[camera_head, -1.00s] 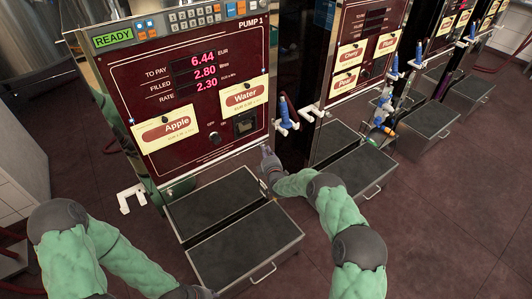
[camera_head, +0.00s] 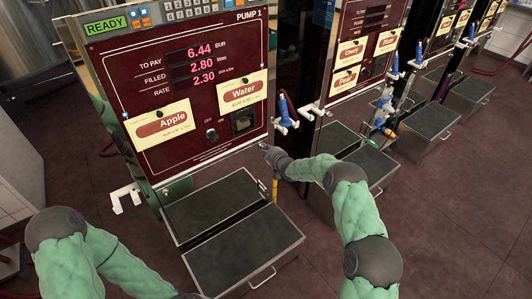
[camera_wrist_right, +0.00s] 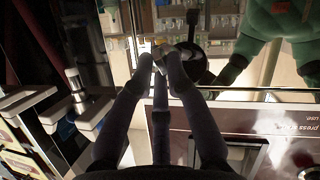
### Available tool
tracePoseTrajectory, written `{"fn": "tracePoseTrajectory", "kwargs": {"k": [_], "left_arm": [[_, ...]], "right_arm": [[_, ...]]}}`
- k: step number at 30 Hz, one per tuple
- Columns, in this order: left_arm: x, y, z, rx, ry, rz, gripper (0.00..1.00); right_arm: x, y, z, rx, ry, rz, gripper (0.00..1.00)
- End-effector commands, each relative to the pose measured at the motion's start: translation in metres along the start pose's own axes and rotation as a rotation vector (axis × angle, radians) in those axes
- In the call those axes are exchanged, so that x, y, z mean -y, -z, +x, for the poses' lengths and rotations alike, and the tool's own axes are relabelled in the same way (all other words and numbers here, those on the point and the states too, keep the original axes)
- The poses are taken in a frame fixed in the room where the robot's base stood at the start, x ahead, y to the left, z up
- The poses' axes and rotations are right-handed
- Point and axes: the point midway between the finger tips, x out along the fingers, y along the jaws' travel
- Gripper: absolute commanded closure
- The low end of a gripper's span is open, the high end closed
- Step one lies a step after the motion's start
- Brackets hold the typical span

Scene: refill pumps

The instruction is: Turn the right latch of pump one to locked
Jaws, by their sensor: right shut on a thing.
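Pump one (camera_head: 185,75) is a dark red panel with a lit display, and its label reads PUMP 1. My right gripper (camera_head: 266,149) is at the panel's lower right edge. In the right wrist view its dark fingers (camera_wrist_right: 160,62) close together on a small piece at the panel's edge. That piece is the right latch, mostly hidden by the fingers, so its angle cannot be told.
Two dark-topped trays (camera_head: 243,250) stand below the panel. A blue nozzle (camera_head: 284,108) hangs in a white holder just right of the panel, above my right gripper. A white bracket (camera_head: 126,197) sticks out at the lower left. More pumps stand to the right.

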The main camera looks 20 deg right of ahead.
Motion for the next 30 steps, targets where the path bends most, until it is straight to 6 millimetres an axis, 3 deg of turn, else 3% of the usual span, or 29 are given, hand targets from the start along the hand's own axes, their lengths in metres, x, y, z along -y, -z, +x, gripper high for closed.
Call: {"fn": "tracePoseTrajectory", "kwargs": {"k": [15,30], "left_arm": [[-0.006,-0.001,-0.018,0.0,0.0,0.0,0.6],[-0.009,-0.001,-0.027,0.0,0.0,0.0,0.6]], "right_arm": [[-0.003,-0.002,0.0,0.003,0.135,0.324,1.0],[-0.003,-0.003,0.001,0.001,0.175,0.427,1.0]]}}
